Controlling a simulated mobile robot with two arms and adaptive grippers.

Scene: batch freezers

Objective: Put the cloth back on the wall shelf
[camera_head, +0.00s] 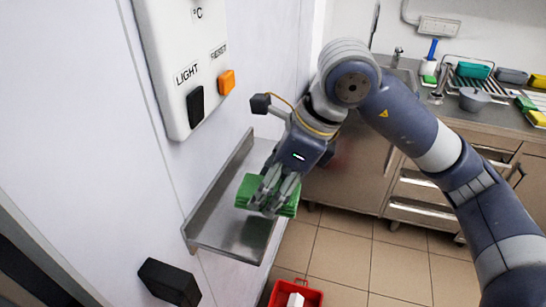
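The green cloth (249,190) is a folded block at the fingers of my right gripper (272,197). That arm comes in from the right, and its fingers look closed on the cloth, which shows on both sides of them. The cloth is over the metal wall shelf (215,220), towards its right edge. I cannot tell whether it touches the shelf surface. The fingers hide the middle of the cloth, and the gripper covers part of the shelf's far end. My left gripper is not in view.
A control panel (177,55) with black and orange switches juts from the wall above the shelf. A black block (169,283) sticks out below left. A red crate (296,293) is on the floor. A steel counter with a sink and dishes (474,99) stands behind my arm.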

